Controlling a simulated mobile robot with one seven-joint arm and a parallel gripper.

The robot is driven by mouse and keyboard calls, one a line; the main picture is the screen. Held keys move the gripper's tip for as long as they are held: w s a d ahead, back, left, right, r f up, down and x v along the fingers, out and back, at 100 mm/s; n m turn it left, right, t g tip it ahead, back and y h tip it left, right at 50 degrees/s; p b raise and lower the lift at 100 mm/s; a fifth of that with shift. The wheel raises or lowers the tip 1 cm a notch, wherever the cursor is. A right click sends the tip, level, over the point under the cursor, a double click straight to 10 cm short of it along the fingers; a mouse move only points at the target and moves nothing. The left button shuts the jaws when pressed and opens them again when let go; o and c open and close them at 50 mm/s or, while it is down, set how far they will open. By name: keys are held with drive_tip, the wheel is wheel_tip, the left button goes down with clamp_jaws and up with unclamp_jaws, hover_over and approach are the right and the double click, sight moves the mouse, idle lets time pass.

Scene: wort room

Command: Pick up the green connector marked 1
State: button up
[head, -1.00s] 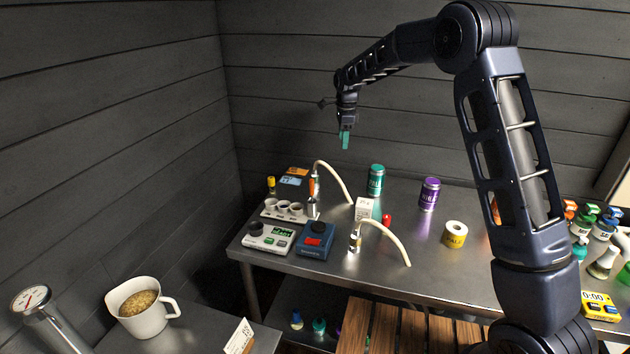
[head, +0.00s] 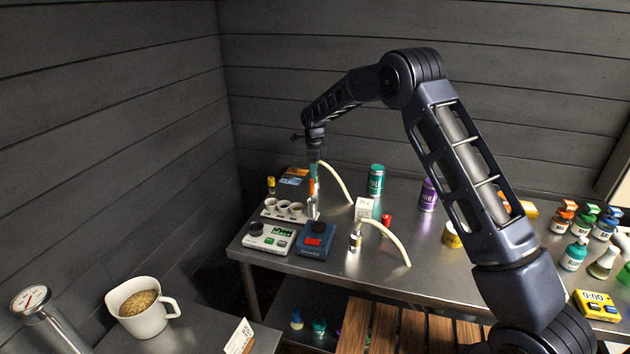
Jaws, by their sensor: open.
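I cannot make out a green connector marked 1 in the head view; no number is readable at this size. Two pale curved hoses stand on the steel bench. The back hose (head: 338,180) ends at a fitting with an orange part (head: 312,189), partly covered by my gripper. The front hose (head: 388,236) ends at a white and brass-coloured fitting (head: 355,240). My gripper (head: 314,172), with teal fingertips, points down just above the orange part, open. Whether it touches the fitting, I cannot tell.
A white device with green marks (head: 268,238), a blue device with a red top (head: 316,240) and a rack of small cups (head: 284,211) stand near my gripper. A white box (head: 364,207), a green can (head: 376,180) and a purple can (head: 427,195) are to the right.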

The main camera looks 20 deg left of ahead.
drive_tip(key=shift+f, duration=2.7)
drive_tip(key=c, duration=1.1)
